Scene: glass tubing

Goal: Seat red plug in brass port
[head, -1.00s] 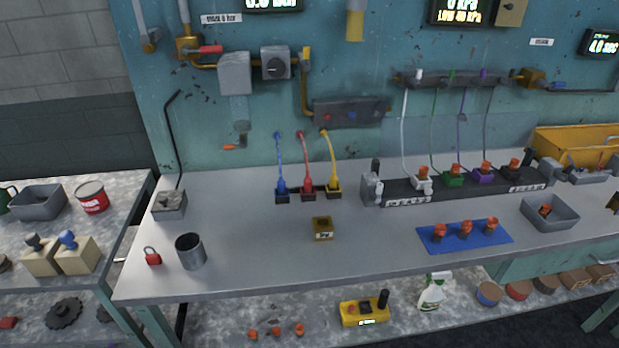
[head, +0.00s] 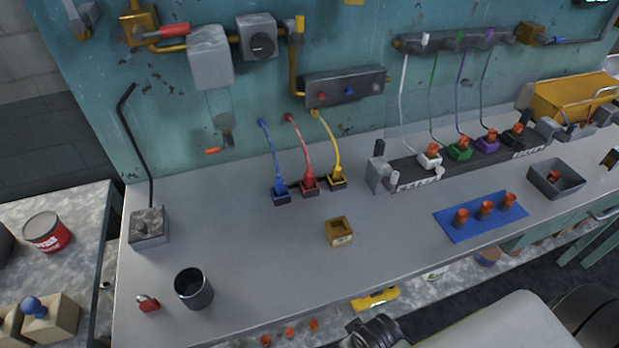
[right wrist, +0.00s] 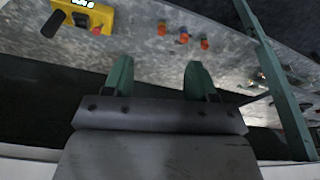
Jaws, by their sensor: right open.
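The red plug (head: 309,183) is on the end of a red hose and sits in a dark holder on the bench, between the blue plug (head: 281,191) and the yellow plug (head: 336,176). The brass port (head: 339,232) is a small square brass block with an open top, standing alone on the bench in front of the plugs. My right gripper (right wrist: 158,78) is open and empty in the right wrist view, with the lower shelf beyond its fingers. It is apart from plug and port. My left gripper is not in view.
A metal cup (head: 194,289) and a red padlock (head: 148,303) stand at the front left. A blue mat (head: 480,217) with orange-topped pieces and a grey bin (head: 556,180) lie right. The bench between port and cup is clear.

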